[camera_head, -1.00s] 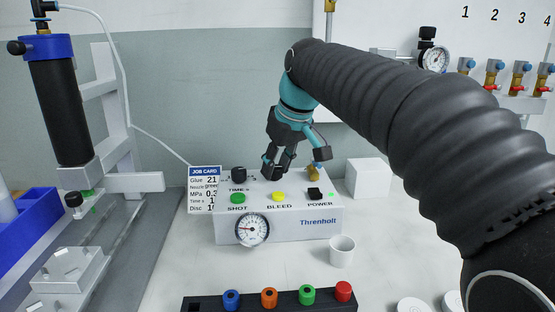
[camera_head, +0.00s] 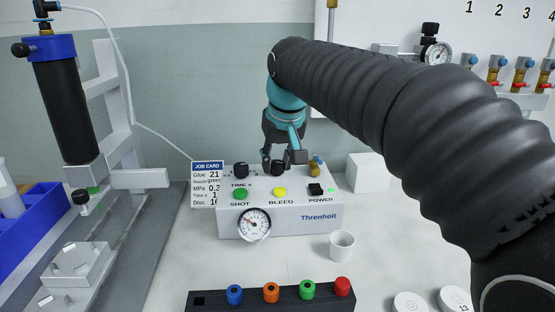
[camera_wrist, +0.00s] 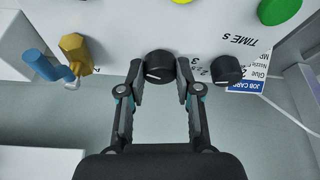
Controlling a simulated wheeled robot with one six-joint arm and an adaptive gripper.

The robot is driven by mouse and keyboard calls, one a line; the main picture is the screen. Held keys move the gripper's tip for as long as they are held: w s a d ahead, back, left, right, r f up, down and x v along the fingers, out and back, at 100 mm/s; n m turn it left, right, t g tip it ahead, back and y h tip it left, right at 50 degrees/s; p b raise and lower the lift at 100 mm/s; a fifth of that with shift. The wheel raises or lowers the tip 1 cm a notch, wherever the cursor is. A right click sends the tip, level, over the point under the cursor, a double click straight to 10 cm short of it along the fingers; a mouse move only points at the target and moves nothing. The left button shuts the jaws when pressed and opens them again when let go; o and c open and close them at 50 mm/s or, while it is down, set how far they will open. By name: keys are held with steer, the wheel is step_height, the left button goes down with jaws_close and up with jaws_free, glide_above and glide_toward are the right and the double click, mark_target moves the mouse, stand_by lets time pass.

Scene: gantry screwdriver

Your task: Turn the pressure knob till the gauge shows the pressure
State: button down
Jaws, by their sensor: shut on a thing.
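The dispenser box (camera_head: 275,226) is white, with its gauge (camera_head: 254,224) on the front face. The gauge needle points toward the upper left; its figures are too small to read. The black pressure knob (camera_head: 278,168) is on top, right of the TIME knob (camera_head: 240,171). My gripper (camera_head: 283,160) is over the pressure knob from above. In the wrist view the pressure knob (camera_wrist: 160,66) sits between my two fingertips, shut on its sides.
Green, yellow and black buttons line the box top, with a brass fitting (camera_head: 316,167) at the right. A white cup (camera_head: 341,245) stands in front, and a rack of coloured caps (camera_head: 270,298) lies nearer. A white block (camera_head: 367,172) is behind right.

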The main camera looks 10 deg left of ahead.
steer(key=c, duration=0.8)
jaws_free()
steer(key=v, duration=1.2)
steer(key=shift+d, duration=0.1)
